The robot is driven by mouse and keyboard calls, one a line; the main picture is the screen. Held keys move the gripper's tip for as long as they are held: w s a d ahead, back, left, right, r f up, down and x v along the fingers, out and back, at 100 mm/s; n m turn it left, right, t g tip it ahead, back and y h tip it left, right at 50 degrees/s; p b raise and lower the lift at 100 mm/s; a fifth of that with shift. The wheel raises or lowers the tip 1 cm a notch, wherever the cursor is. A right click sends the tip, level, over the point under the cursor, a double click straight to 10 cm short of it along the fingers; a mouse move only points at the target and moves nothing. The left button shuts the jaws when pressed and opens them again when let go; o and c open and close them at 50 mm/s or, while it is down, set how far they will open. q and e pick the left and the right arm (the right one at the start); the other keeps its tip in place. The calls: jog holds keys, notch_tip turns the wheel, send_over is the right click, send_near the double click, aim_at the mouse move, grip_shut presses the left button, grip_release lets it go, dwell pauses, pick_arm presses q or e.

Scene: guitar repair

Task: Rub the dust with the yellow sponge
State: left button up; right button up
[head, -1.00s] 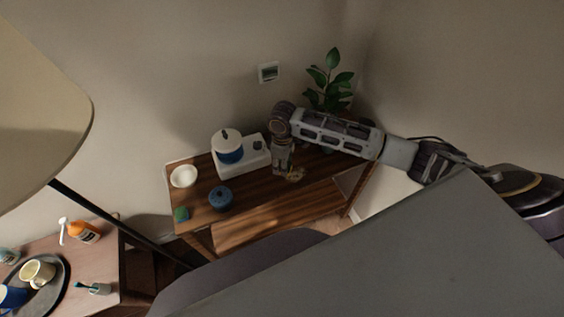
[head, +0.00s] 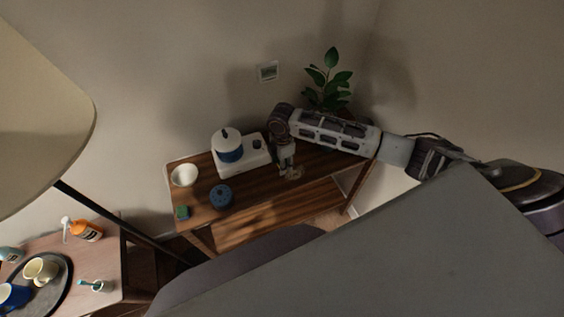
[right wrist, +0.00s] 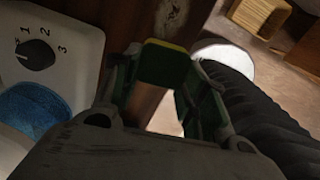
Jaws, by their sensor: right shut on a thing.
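The yellow sponge (right wrist: 163,66), with a green layer along its edge, sits between the fingertips of my right gripper (right wrist: 162,78) in the right wrist view. The gripper is shut on it. In the head view my right gripper (head: 288,172) points down over the front part of the wooden table (head: 240,205), right of the white appliance. Whether the sponge touches the tabletop is not clear. I cannot make out the dust; the gripper and sponge hide part of the surface. My left gripper is not in view.
A white appliance (head: 256,157) with a dial stands close left of the gripper. A plant (head: 331,80) stands behind my arm.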

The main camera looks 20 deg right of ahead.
jog(key=n, duration=0.4)
jog(key=shift+w+f, duration=0.15)
jog(key=shift+f, duration=0.05)
jog(key=shift+w+f+n, duration=0.1)
jog(key=shift+f+n, duration=0.05)
jog(key=shift+n, duration=0.95)
jog(key=shift+w+f+n, duration=0.1)
jog(key=shift+n, duration=1)
jog(key=shift+f, duration=0.1)
